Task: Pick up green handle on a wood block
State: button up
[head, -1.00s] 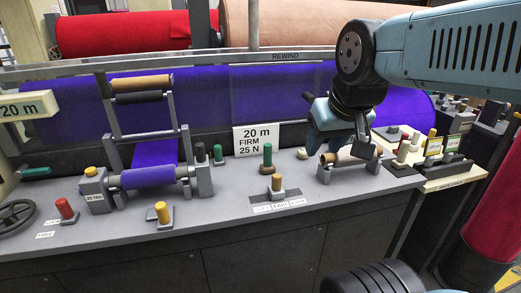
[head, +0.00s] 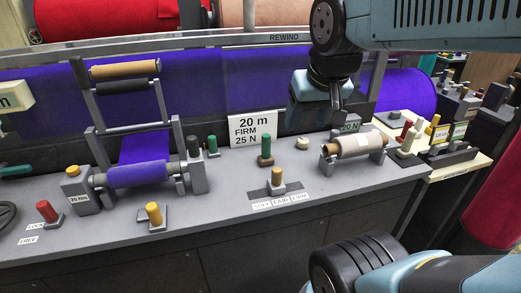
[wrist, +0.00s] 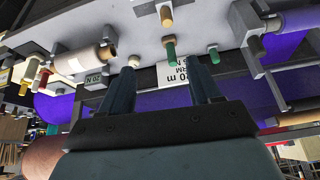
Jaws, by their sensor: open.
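The green handle (head: 265,146) stands upright on a small brown wood block (head: 265,161) on the grey bench, just below the "20 m FIRM 25 N" sign. In the wrist view the green handle (wrist: 170,53) shows between the fingertips and a little beyond them. My gripper (head: 314,118) is open and empty, above the bench and to the right of the handle in the head view. Its two dark fingers also show in the wrist view (wrist: 160,66), apart from the handle.
A pale roll in a cradle (head: 357,146) is to the right, with a cream knob (head: 302,143) between. Another green handle (head: 212,143) stands left, near the purple-felt winder (head: 138,173).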

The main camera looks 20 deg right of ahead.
jog(key=w+f+m+g+h, duration=0.2)
jog(key=w+f+m, duration=0.25)
jog(key=w, duration=0.85)
jog(key=m+h, duration=0.1)
jog(key=m, duration=0.3)
send_near(263, 139)
jog(key=x, duration=0.9)
jog(key=shift+d+f, duration=0.1)
jog(key=shift+d+x, duration=0.15)
jog(key=shift+x, duration=1.15)
jog(key=shift+d+x, duration=0.1)
jog(key=shift+x, duration=1.25)
jog(key=shift+c, duration=0.2)
jog(key=shift+w, duration=0.1)
grip_shut()
